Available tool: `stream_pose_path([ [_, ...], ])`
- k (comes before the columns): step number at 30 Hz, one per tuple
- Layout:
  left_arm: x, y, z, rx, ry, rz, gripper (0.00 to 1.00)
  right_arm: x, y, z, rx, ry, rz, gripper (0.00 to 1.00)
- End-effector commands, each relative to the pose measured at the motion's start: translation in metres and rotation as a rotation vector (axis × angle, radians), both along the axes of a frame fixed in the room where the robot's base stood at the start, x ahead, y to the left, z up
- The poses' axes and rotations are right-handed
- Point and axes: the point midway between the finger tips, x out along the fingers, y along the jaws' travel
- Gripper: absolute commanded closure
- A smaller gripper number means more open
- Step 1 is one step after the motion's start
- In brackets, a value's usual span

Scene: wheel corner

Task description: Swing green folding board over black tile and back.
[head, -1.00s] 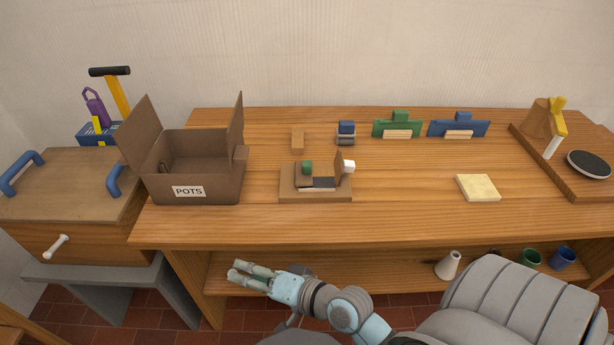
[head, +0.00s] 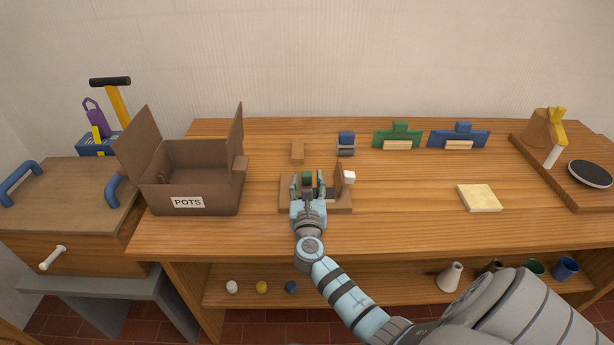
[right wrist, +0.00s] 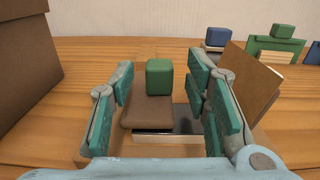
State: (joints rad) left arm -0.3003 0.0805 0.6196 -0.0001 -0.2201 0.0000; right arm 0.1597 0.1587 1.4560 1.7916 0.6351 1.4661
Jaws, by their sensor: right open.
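A small wooden base (head: 342,208) sits near the table's front, left of centre. On it, a flat brown board with a green knob (head: 307,178) lies on the left side; the board (right wrist: 146,113) shows better in the right wrist view. A black tile (right wrist: 183,118) lies just right of that board. A second brown board (right wrist: 252,84) stands upright and tilted at the right, with a white knob (head: 349,177). My right gripper (head: 308,180) is open, its fingers on either side of the green knob, with gaps visible. My left gripper is out of view.
An open POTS box (head: 208,187) stands left of the base. A small wood block (head: 297,150) and a blue-topped piece (head: 346,143) stand behind it. A cream pad (head: 479,198) lies at the right, with clear table between.

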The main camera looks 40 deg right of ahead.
Motion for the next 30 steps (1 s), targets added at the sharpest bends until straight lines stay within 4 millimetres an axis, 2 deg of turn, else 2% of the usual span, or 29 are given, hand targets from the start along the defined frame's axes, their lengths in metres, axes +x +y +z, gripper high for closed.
stream_pose_path([
  [3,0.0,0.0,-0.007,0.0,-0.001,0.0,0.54,0.017,-0.012,-0.002,-0.001,-0.001,0.001,0.57],
  [6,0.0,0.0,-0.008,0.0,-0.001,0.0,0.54,0.024,-0.019,-0.001,0.0,0.0,0.0,0.57],
  [15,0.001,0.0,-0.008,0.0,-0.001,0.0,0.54,0.027,-0.021,0.0,-0.001,0.001,0.002,0.57],
  [23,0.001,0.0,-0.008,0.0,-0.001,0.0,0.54,0.027,-0.021,0.0,-0.001,0.0,0.002,0.98],
  [30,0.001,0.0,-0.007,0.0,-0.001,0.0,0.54,0.028,-0.02,0.0,-0.008,0.006,0.002,1.0],
])
